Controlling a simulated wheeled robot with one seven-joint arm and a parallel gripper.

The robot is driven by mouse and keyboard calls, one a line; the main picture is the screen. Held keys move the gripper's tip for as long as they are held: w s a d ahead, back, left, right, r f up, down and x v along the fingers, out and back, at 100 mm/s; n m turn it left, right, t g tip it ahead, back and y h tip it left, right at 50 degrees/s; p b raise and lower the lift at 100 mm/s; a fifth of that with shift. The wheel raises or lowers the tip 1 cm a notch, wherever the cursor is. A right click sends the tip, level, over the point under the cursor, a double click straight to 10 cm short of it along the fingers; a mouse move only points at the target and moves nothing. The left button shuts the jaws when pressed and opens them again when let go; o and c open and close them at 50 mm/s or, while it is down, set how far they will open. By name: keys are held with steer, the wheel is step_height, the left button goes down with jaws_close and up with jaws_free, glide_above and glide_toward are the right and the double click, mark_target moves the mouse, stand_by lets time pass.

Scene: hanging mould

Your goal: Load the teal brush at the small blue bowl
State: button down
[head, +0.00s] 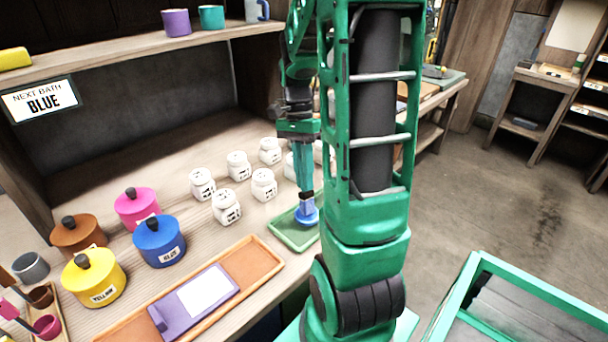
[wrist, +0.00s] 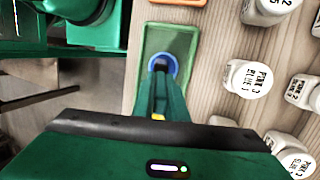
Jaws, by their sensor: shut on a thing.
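The small blue bowl (head: 307,216) stands on a green tray (head: 287,232) at the right edge of the bench. My gripper (head: 305,190) points down right above the bowl and is shut on the teal brush (head: 304,172), which is mostly hidden by the fingers. In the wrist view the fingers (wrist: 160,98) reach toward the blue bowl (wrist: 164,60). The dark lower end of the brush shows over or inside the bowl. I cannot tell whether it touches the bottom.
Several white labelled jars (head: 226,207) stand left of my gripper. Lidded yellow (head: 94,280), blue (head: 159,243), pink and brown pots stand further left. An orange tray (head: 258,262) holds a purple board with a white sheet. A sign (head: 41,101) reads "NEXT BATH BLUE".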

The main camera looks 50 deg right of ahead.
steer(key=shift+r, duration=3.45)
